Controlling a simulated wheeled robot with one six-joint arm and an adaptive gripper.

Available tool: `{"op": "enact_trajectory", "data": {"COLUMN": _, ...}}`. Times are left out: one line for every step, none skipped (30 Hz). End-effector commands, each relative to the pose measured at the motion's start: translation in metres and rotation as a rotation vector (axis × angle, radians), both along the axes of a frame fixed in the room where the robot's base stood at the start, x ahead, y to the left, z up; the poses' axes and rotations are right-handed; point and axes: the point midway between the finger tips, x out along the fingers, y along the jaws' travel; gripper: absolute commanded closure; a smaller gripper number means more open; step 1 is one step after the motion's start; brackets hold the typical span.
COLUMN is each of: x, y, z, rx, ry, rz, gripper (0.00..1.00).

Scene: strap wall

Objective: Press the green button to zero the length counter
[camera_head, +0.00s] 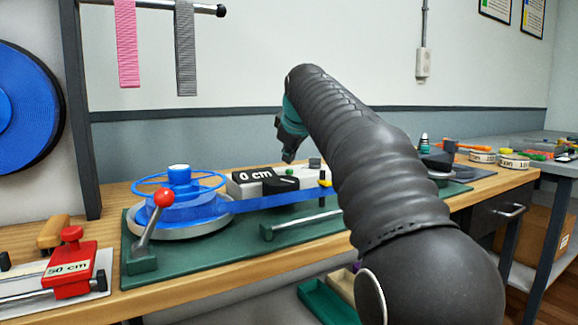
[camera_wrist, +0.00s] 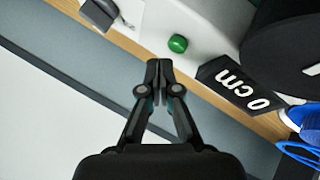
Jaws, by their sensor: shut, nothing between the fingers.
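The green button (camera_wrist: 177,44) is a small round cap in the wrist view, on a pale surface just past my fingertips. In the head view my gripper (camera_head: 288,157) points down behind the bench mat, right of the length counter (camera_head: 250,176). The counter is a black block reading "0 cm"; it also shows upside down in the wrist view (camera_wrist: 240,90).
A blue strap reel (camera_head: 180,205) with a red-knobbed lever (camera_head: 160,200) stands left on the green mat (camera_head: 285,250). A red "50 cm" block (camera_head: 70,265) is at far left. Pink (camera_head: 127,45) and grey straps (camera_head: 185,50) hang above. A dark round part (camera_wrist: 290,50) fills the wrist view's upper right.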

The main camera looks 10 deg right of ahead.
Motion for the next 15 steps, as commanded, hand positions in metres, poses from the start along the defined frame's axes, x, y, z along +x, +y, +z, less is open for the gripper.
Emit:
{"op": "enact_trajectory", "data": {"x": 0.0, "y": 0.0, "z": 0.001, "rx": 0.0, "ry": 0.0, "rz": 0.0, "gripper": 1.0}}
{"op": "enact_trajectory", "data": {"x": 0.0, "y": 0.0, "z": 0.001, "rx": 0.0, "ry": 0.0, "rz": 0.0, "gripper": 1.0}}
{"op": "enact_trajectory", "data": {"x": 0.0, "y": 0.0, "z": 0.0, "rx": 0.0, "ry": 0.0, "rz": 0.0, "gripper": 1.0}}
{"op": "enact_trajectory", "data": {"x": 0.0, "y": 0.0, "z": 0.0, "rx": 0.0, "ry": 0.0, "rz": 0.0, "gripper": 1.0}}
{"op": "enact_trajectory", "data": {"x": 0.0, "y": 0.0, "z": 0.0, "rx": 0.0, "ry": 0.0, "rz": 0.0, "gripper": 1.0}}
{"op": "enact_trajectory", "data": {"x": 0.0, "y": 0.0, "z": 0.0, "rx": 0.0, "ry": 0.0, "rz": 0.0, "gripper": 1.0}}
{"op": "enact_trajectory", "data": {"x": 0.0, "y": 0.0, "z": 0.0, "rx": 0.0, "ry": 0.0, "rz": 0.0, "gripper": 1.0}}
{"op": "enact_trajectory", "data": {"x": 0.0, "y": 0.0, "z": 0.0, "rx": 0.0, "ry": 0.0, "rz": 0.0, "gripper": 1.0}}
{"op": "enact_trajectory", "data": {"x": 0.0, "y": 0.0, "z": 0.001, "rx": 0.0, "ry": 0.0, "rz": 0.0, "gripper": 1.0}}
{"op": "enact_trajectory", "data": {"x": 0.0, "y": 0.0, "z": 0.001, "rx": 0.0, "ry": 0.0, "rz": 0.0, "gripper": 1.0}}
{"op": "enact_trajectory", "data": {"x": 0.0, "y": 0.0, "z": 0.003, "rx": 0.0, "ry": 0.0, "rz": 0.0, "gripper": 1.0}}
{"op": "enact_trajectory", "data": {"x": 0.0, "y": 0.0, "z": 0.005, "rx": 0.0, "ry": 0.0, "rz": 0.0, "gripper": 1.0}}
{"op": "enact_trajectory", "data": {"x": 0.0, "y": 0.0, "z": 0.007, "rx": 0.0, "ry": 0.0, "rz": 0.0, "gripper": 1.0}}
{"op": "enact_trajectory", "data": {"x": 0.0, "y": 0.0, "z": 0.009, "rx": 0.0, "ry": 0.0, "rz": 0.0, "gripper": 1.0}}
{"op": "enact_trajectory", "data": {"x": 0.0, "y": 0.0, "z": 0.012, "rx": 0.0, "ry": 0.0, "rz": 0.0, "gripper": 1.0}}
